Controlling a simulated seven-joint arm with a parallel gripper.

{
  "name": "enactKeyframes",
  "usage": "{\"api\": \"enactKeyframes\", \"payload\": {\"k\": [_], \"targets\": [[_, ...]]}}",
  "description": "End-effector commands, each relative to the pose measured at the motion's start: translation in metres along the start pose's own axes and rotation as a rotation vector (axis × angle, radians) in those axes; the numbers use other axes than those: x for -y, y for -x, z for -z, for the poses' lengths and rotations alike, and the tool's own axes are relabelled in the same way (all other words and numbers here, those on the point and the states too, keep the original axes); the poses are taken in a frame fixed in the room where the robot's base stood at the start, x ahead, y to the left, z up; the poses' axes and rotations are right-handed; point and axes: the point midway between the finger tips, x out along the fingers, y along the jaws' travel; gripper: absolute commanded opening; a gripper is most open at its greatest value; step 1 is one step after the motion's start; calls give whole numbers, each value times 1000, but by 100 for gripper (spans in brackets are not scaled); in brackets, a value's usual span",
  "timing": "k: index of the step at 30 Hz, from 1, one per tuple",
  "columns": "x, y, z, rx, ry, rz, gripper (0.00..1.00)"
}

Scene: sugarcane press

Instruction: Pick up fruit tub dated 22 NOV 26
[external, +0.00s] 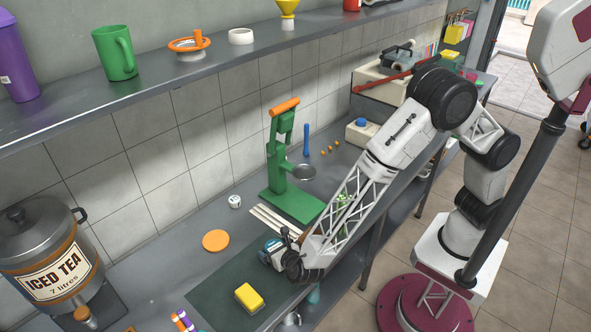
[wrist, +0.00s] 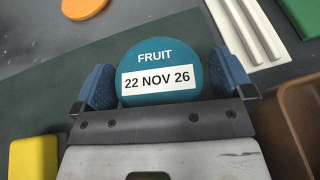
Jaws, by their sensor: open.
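The jaws are open, and the left finger shows a narrow gap to the lid; contact on the right is hard to tell. The tub's lower side is hidden under the gripper. In the external view my gripper (external: 275,255) is low over the dark green mat, and the tub is mostly hidden by it.
A yellow sponge (external: 249,297) lies on the mat (external: 215,295), left of my gripper. An orange disc (external: 215,241) and pale sticks (external: 268,222) lie behind. A green press (external: 290,180) stands further back. A brown container (wrist: 288,120) is close on the right in the wrist view.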

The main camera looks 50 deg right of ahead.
Motion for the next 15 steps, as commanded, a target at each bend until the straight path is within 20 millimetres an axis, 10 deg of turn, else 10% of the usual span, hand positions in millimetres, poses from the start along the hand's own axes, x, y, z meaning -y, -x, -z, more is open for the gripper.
{"api": "enactKeyframes", "payload": {"k": [12, 15], "targets": [[0, 0, 0, 0, 0, 0, 45], [0, 0, 0, 0, 0, 0, 45]]}}
